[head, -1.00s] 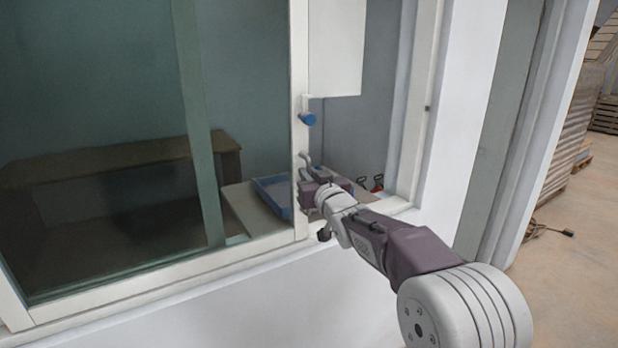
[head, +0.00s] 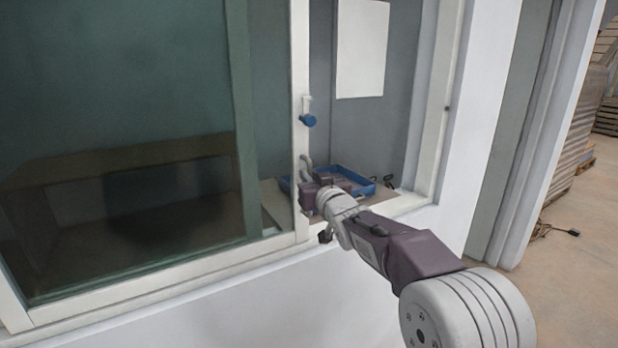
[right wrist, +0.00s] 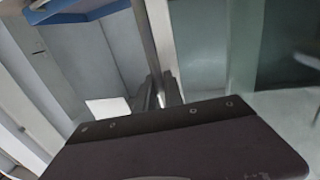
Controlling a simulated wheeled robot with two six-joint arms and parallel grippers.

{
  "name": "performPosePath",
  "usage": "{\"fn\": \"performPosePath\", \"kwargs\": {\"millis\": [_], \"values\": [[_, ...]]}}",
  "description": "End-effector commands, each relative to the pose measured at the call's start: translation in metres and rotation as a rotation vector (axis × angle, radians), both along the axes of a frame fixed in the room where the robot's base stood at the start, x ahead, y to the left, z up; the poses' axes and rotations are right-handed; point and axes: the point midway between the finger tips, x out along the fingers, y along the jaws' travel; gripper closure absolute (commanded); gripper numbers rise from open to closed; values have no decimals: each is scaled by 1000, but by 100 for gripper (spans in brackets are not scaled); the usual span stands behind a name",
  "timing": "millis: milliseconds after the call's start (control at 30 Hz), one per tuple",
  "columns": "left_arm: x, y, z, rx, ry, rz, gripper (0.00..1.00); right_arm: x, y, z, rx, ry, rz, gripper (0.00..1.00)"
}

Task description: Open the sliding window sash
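The sliding sash is a white frame (head: 301,60) with dark greenish glass, on the left of the window in the head view. An open gap lies between its right stile and the right jamb. My left gripper is out of view.
Through the gap show a blue tray (head: 350,180) on a surface and a white panel (head: 362,48) on the back wall. The white right jamb (head: 440,110) and sill (head: 410,203) border the gap. Open floor (head: 560,265) lies at the far right.

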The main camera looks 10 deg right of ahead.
Motion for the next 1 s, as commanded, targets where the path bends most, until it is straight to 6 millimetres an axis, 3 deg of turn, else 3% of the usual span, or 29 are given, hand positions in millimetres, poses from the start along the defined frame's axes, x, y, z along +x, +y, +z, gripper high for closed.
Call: {"fn": "performPosePath", "kwargs": {"millis": [33,100,467,833,1000], "values": [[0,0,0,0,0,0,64,0,0,1,0,-2,0,82],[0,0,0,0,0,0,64,0,0,1,0,-2,-1,66],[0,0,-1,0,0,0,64,-4,-1,1,0,-2,-1,66],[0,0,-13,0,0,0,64,-69,-11,0,0,-3,-1,66],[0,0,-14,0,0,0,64,-88,-14,0,0,-2,-1,66]]}}
